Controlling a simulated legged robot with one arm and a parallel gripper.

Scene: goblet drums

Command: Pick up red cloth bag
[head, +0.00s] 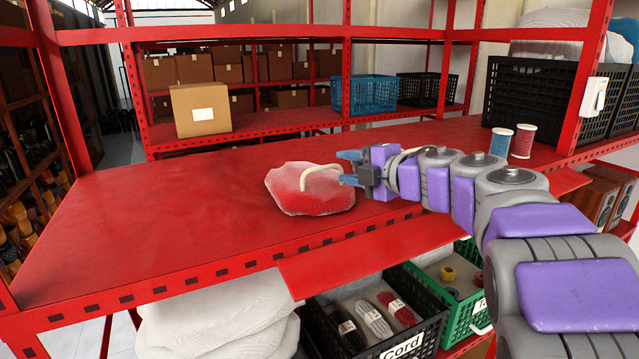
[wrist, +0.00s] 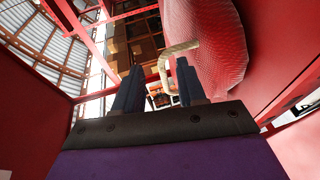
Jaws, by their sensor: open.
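The red cloth bag (head: 305,192) lies on the red shelf (head: 170,215) near its middle. It looks rounded and soft, with a pale cream handle (head: 322,169) arching over its top. My gripper (head: 347,168) is at the bag's right side, close to the handle's right end. In the wrist view, my gripper (wrist: 157,85) is open, with two blue-grey fingers apart. The bag (wrist: 208,40) is at the upper right there, and its handle (wrist: 168,65) shows between and just beyond the fingertips. I cannot tell whether the fingers touch the handle.
Two thread spools (head: 512,142) and a black crate (head: 545,92) stand at the shelf's right. A cardboard box (head: 200,109) and blue crate (head: 366,94) are on the rack behind. Red posts (head: 347,60) rise at the back. The shelf's left is clear.

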